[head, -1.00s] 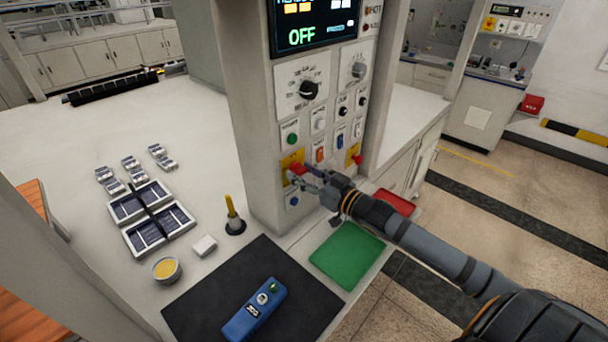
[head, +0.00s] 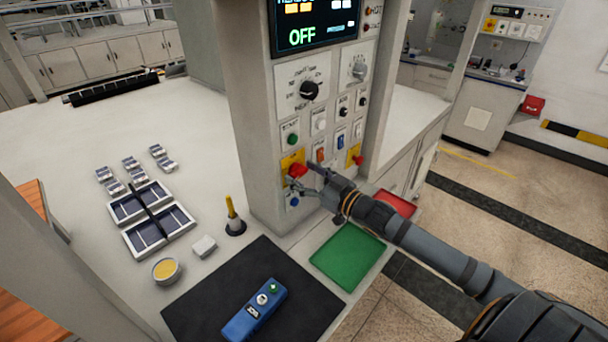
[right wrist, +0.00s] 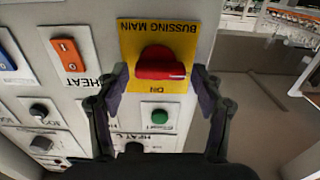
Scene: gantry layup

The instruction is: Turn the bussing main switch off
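The bussing main switch (head: 298,170) is a red rotary knob on a yellow plate, low on the front of the grey control column. In the right wrist view the red knob (right wrist: 160,63) appears upside down, with "BUSSING MAIN" and a small label on the plate. Its white mark points to the right of that picture. My right gripper (head: 305,178) is open in front of the switch. In the right wrist view its fingers (right wrist: 160,95) stand on either side of the knob, apart from it. My left gripper is not in view.
A display (head: 314,25) above reads OFF. Other knobs, rockers and a green button (head: 292,139) surround the switch; another red knob (head: 357,160) is to its right. Below are a green tray (head: 347,255), a red tray (head: 395,204) and a blue device (head: 254,311) on a black mat (head: 200,305).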

